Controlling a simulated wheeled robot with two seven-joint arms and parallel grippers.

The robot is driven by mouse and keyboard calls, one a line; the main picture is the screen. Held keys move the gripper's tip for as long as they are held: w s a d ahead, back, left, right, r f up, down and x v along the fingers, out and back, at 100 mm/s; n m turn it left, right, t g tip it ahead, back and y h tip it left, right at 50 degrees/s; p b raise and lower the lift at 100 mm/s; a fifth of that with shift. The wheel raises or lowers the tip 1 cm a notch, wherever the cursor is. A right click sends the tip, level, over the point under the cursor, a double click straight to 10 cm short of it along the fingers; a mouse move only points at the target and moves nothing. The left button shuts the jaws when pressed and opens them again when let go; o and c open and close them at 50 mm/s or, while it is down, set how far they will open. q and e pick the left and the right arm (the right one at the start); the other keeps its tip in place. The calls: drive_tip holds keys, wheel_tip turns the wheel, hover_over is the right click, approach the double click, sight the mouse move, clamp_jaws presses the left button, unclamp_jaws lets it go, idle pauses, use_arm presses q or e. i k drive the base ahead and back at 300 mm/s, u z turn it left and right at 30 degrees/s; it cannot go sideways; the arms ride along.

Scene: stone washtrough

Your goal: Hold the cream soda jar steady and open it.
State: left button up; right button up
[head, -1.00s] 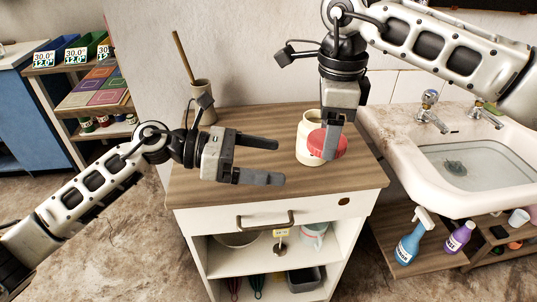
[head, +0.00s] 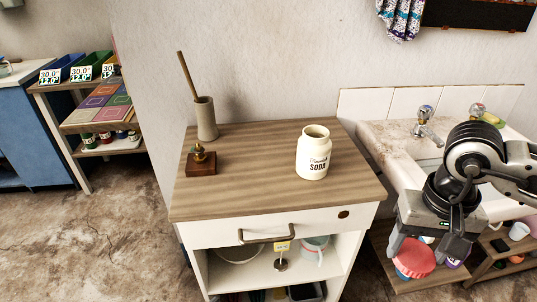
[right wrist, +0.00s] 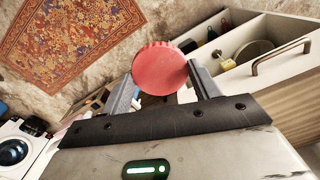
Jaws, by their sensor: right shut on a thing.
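The cream soda jar (head: 313,155) stands upright and uncovered on the wooden cabinet top, its round mouth open and its SODA label facing me. My right gripper (head: 420,250) is off to the right of the cabinet, in front of the sink, well away from the jar. It is shut on the red lid (head: 414,258). In the right wrist view the lid (right wrist: 160,69) sits between the two fingertips (right wrist: 160,82), seen nearly face on. My left gripper is not in view.
A beige pot (head: 205,118) with a wooden stick and a small wooden block with a brass piece (head: 201,160) stand on the cabinet top's left. The sink (head: 390,150) is at the right. The top's front middle is clear.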

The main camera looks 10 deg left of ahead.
sight(314, 145)
drive_tip(key=u, duration=2.55)
drive_tip(key=k, duration=0.95)
drive_tip(key=z, duration=0.95)
drive_tip(key=i, duration=0.95)
